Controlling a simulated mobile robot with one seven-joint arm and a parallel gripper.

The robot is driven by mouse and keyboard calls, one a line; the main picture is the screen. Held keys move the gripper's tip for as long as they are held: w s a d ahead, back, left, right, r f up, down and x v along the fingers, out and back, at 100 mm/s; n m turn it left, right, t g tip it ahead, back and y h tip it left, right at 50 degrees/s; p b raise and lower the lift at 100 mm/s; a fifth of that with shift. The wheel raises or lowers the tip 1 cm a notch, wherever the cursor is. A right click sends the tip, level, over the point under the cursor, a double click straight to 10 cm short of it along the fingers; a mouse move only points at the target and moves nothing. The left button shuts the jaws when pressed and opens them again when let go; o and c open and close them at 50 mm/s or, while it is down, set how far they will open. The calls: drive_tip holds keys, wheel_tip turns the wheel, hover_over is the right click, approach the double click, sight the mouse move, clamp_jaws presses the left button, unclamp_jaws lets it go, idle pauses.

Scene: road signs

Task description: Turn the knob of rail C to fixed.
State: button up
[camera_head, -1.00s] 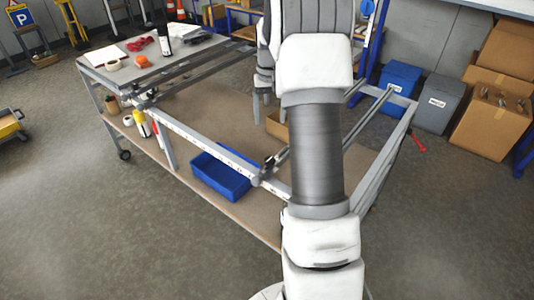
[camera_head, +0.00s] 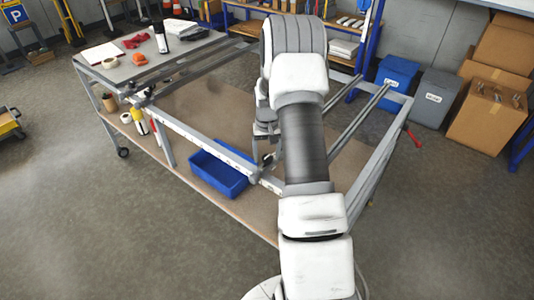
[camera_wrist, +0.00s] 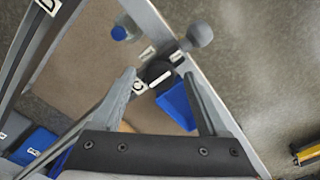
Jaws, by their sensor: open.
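In the wrist view, a dark round knob (camera_wrist: 153,70) with a white bar mark sits at the frame's edge beam, by a white label (camera_wrist: 139,87) that seems to read C. The bar slants up to the right. Another white label (camera_wrist: 176,56) lies on the beam beyond the knob; its print is too small to read. My gripper (camera_wrist: 159,77) is open and empty, its fingers either side of the knob in the picture. I cannot tell how far apart they are in depth. In the head view my gripper (camera_head: 264,150) points down at the front beam (camera_head: 200,138).
A grey ball (camera_wrist: 198,34) stands close to the knob in the wrist view. A blue bin (camera_head: 218,174) sits on the lower shelf below the beam. Rails (camera_head: 360,116) run back to the right. A red handle (camera_head: 412,136) juts from the frame's right side.

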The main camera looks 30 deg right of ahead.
drive_tip(key=shift+c, duration=0.4)
clamp_jaws()
drive_tip(key=shift+m+b, duration=0.4)
drive_tip(key=m+b, duration=0.2)
drive_tip(key=shift+f+m, duration=0.15)
drive_tip(key=shift+m, duration=0.25)
drive_tip(key=m+b, duration=0.2)
drive_tip(key=m, duration=0.2)
drive_tip(key=shift+m, duration=0.3)
drive_tip(key=m, duration=0.4)
drive_tip(key=shift+m, duration=0.3)
drive_tip(key=m, duration=0.4)
drive_tip(key=shift+r+m, duration=0.2)
drive_tip(key=shift+m, duration=0.5)
